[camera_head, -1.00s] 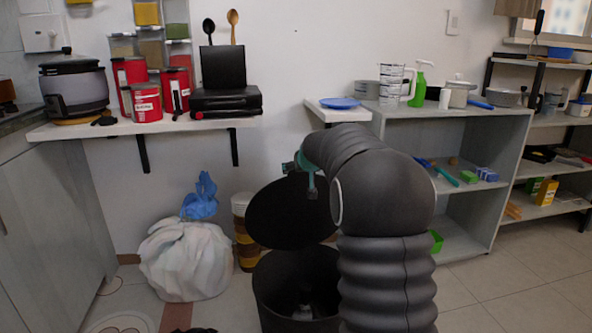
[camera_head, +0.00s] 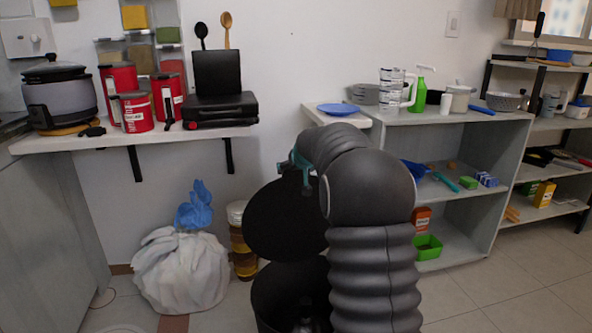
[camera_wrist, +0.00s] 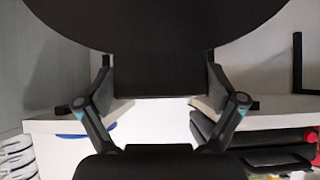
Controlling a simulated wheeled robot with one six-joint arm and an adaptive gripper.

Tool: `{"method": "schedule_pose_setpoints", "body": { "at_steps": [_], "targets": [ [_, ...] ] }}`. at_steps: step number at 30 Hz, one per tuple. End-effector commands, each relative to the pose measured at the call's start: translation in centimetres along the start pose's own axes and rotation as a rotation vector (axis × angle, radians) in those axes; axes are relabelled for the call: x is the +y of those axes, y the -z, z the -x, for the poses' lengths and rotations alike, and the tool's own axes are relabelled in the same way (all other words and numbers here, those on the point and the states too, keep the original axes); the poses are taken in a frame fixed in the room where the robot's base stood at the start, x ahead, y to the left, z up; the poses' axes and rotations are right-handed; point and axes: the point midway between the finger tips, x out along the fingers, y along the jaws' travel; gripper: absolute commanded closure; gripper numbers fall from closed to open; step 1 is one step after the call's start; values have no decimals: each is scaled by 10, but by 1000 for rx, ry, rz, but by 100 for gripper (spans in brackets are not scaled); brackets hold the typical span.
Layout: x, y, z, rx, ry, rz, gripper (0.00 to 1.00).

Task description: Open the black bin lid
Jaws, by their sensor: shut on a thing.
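The black bin (camera_head: 262,300) stands on the floor in the head view, partly hidden by my arm. Its round black lid (camera_head: 280,220) is raised and steeply tilted above the bin's opening, so part of the inside shows. My gripper (camera_head: 304,180) is at the lid's upper edge, mostly hidden behind my arm. In the wrist view, the lid (camera_wrist: 160,22) fills the top middle. Its narrower dark part (camera_wrist: 160,78) lies between the two fingers of my gripper (camera_wrist: 160,92), which are shut on it.
A grey shelf unit (camera_head: 470,150) stands to the right. Open floor lies at the lower right.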

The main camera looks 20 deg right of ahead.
Motion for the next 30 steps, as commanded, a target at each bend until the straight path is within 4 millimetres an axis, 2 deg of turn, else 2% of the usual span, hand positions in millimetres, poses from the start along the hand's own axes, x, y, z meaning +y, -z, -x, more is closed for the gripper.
{"method": "schedule_pose_setpoints", "body": {
  "at_steps": [1, 2, 3, 12, 17, 30],
  "targets": [
    [0, 6, 4, 14, -2, 3, 69],
    [0, 7, 4, 14, -2, 3, 4],
    [0, 6, 4, 14, -1, 4, 0],
    [-1, 3, 2, 6, 0, 3, 0],
    [-1, 3, 12, 7, 0, 3, 0],
    [0, 3, 90, 8, -1, 3, 0]
  ]
}}
